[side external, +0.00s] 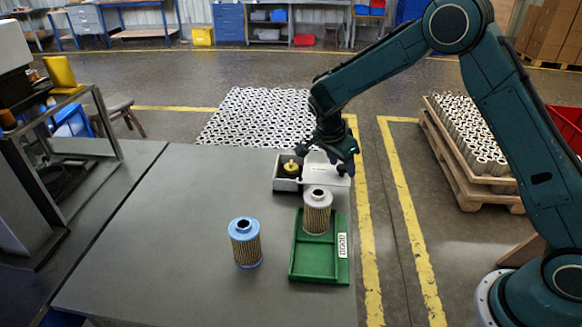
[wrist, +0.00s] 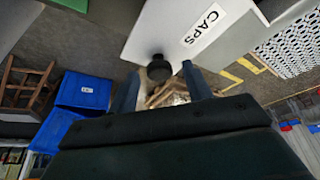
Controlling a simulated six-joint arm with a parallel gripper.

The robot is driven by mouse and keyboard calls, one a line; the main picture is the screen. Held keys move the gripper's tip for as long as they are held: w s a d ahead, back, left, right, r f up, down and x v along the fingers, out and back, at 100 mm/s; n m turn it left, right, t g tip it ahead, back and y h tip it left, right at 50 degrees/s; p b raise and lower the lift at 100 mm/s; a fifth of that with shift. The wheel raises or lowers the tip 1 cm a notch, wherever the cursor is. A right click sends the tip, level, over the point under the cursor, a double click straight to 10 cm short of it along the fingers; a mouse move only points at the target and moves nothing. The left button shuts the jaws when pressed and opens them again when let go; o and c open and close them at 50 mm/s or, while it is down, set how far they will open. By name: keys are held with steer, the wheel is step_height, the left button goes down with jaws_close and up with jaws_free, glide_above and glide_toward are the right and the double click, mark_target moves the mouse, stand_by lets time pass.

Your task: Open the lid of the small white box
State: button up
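The small white box (side external: 286,185) stands at the back right of the grey table, with a yellow-and-dark cap (side external: 291,169) showing inside its uncovered left part. Its white lid (side external: 316,162) is raised at the right side of the box; in the wrist view the lid (wrist: 178,38) shows a CAPS label and a black knob (wrist: 158,68). My gripper (side external: 338,165) is at the lid's right side. In the wrist view my gripper (wrist: 161,72) has its two fingers apart, one on each side of the knob, with gaps visible. My gripper partly hides the lid in the side view.
A green tray (side external: 314,262) in front of the box holds a white-topped filter cartridge (side external: 317,212). A blue-topped cartridge (side external: 245,243) stands to its left. A pallet of cartridges (side external: 470,150) is on the floor at right.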

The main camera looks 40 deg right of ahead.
steer(key=v, duration=1.4)
stand_by(0.4)
